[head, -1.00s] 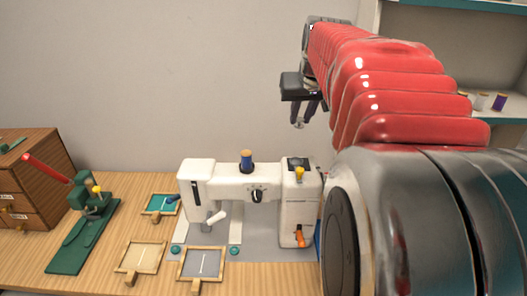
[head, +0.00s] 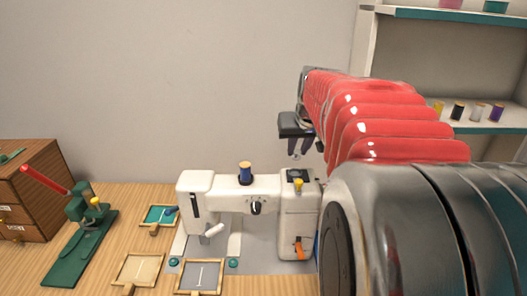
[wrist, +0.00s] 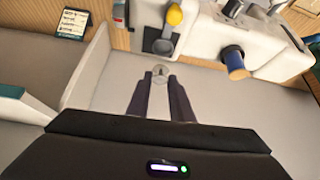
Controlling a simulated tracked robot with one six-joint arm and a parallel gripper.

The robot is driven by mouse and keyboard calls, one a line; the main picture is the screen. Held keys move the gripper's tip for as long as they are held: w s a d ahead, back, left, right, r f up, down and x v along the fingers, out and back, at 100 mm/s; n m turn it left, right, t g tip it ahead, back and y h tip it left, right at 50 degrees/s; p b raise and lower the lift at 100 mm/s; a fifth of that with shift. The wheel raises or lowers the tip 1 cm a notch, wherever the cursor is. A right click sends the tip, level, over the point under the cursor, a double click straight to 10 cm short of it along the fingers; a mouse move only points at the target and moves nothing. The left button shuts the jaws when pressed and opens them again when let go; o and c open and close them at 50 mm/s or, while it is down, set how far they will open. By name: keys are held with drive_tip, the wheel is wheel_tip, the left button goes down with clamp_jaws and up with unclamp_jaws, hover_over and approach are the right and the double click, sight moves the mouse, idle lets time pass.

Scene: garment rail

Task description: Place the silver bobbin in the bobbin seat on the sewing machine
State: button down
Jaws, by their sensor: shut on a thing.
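The white sewing machine (head: 224,188) stands on the table, with a blue thread spool (head: 245,175) on its arm. Its right column has a dark patch (head: 295,174) on top and a yellow knob (head: 298,184). In the wrist view, a dark plate with a round grey end (wrist: 162,44) is by the yellow knob (wrist: 174,16); I cannot tell for certain whether this is the bobbin seat. My gripper (head: 295,151) is shut on the silver bobbin (wrist: 160,70) at its fingertips. The bobbin appears apart from the machine, above its right column.
A green press with a red lever (head: 80,225) and a wooden drawer cabinet (head: 25,195) stand at left. Small framed trays (head: 137,270) lie in front of the machine. Shelves with several spools (head: 478,112) are at right, partly behind my arm.

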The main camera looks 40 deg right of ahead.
sight(297, 159)
drive_tip(key=shift+f, duration=0.1)
drive_tip(key=shift+f, duration=1.75)
drive_tip(key=shift+f, duration=0.6)
drive_tip(key=c, duration=1.6)
unclamp_jaws()
drive_tip(key=shift+o, duration=0.2)
drive_tip(key=shift+r, duration=0.5)
drive_tip(key=v, duration=1.2)
